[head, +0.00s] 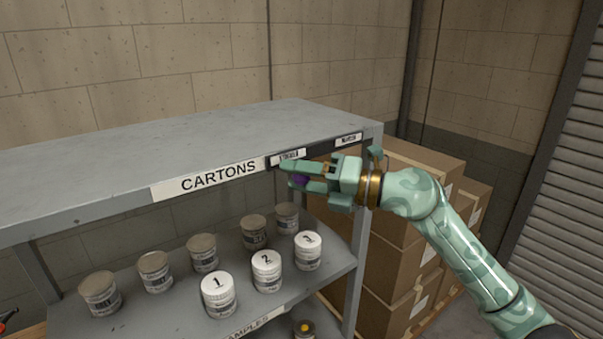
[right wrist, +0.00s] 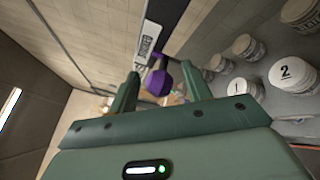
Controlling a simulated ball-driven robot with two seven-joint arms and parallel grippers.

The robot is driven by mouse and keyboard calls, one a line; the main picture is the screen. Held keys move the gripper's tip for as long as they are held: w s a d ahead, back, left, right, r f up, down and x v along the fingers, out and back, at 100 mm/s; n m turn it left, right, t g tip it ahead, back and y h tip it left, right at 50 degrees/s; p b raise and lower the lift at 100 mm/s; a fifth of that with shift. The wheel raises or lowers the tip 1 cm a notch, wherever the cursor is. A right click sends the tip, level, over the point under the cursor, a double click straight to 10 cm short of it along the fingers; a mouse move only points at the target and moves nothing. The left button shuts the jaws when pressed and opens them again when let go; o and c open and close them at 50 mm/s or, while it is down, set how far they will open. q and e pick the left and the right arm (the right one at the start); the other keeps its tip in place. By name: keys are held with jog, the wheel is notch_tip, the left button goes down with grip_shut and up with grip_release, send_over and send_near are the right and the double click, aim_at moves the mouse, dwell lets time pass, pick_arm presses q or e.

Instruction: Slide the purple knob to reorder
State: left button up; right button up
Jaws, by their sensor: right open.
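The purple knob (head: 299,180) is at the front edge of the rack's top shelf, below a small white label (head: 288,157) that I cannot read well. A second small label (head: 348,139) sits on the dark strip to its right. My right gripper (head: 304,176) is open, with its fingers on either side of the knob in the head view. In the right wrist view the knob (right wrist: 158,83) shows between and beyond the two fingertips (right wrist: 160,88). I cannot tell whether the fingers touch it. My left gripper is not in view.
The top shelf (head: 110,160) carries a CARTONS sign (head: 207,179) and is bare. Several grey cans and white numbered tins, such as tin 1 (head: 218,294), stand on the shelf below. Stacked cardboard boxes (head: 385,270) stand to the rack's right.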

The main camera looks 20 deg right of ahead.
grip_shut()
jog(key=w+d+b, duration=0.2)
jog(key=d+b, duration=0.1)
jog(key=d, duration=0.4)
jog(key=w+d+b, duration=0.3)
jog(key=d, duration=0.4)
jog(key=shift+d, duration=0.2)
jog(key=shift+r, duration=0.1)
jog(key=shift+c, duration=1.7)
grip_release()
jog(key=o, duration=0.3)
jog(key=shift+d, duration=0.1)
jog(key=shift+o, duration=0.2)
jog(key=shift+w+d, duration=0.15)
